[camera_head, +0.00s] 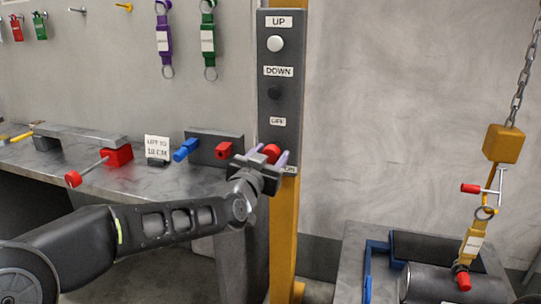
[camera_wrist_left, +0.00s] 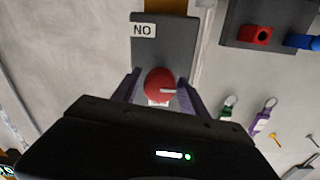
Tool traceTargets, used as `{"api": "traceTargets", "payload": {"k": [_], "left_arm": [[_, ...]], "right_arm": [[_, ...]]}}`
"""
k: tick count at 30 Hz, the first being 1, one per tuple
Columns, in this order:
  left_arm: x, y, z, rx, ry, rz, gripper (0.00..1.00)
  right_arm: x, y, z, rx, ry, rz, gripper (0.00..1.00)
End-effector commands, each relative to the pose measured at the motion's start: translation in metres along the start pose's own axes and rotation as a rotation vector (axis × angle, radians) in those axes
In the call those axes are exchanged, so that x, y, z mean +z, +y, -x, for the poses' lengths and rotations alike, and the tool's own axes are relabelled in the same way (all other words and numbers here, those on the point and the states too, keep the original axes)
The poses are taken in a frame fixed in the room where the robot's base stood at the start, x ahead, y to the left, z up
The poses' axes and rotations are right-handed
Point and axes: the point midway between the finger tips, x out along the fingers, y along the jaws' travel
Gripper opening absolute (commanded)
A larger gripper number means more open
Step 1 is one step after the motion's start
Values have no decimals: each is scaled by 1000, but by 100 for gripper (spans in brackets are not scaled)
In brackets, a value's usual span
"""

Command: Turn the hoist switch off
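The hoist switch is a round red knob (camera_head: 271,152) low on the dark control panel (camera_head: 270,52). An OFF label (camera_head: 278,121) is above it and an ON label (camera_head: 289,170) is below it, partly covered. In the left wrist view the panel is upside down. The red knob (camera_wrist_left: 158,83) has a pale pointer mark toward the picture's right. My left gripper (camera_head: 267,157) is at the knob. Its two purple-grey fingers (camera_wrist_left: 157,88) stand on either side, with small gaps visible. Contact with the knob is not visible. My right gripper is not in view.
Above the switch are a white UP button (camera_head: 276,43) and a dark DOWN button (camera_head: 274,91). A workbench (camera_head: 95,160) with red-handled and blue parts is to the left. A chain hoist with a yellow block (camera_head: 503,143) hangs at the right, over a metal cylinder (camera_head: 440,284).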

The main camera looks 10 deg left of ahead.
Motion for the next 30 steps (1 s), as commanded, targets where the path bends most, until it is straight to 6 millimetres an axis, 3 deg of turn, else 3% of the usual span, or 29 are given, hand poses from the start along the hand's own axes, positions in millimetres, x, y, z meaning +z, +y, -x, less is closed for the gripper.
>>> {"api": "traceTargets", "payload": {"k": [18, 30], "left_arm": [[0, 0, 0, 1, 0, 0, 0], [2, 1, 0, 2, 1, 50, 0]], "right_arm": [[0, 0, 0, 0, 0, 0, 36], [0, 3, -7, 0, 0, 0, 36]]}}
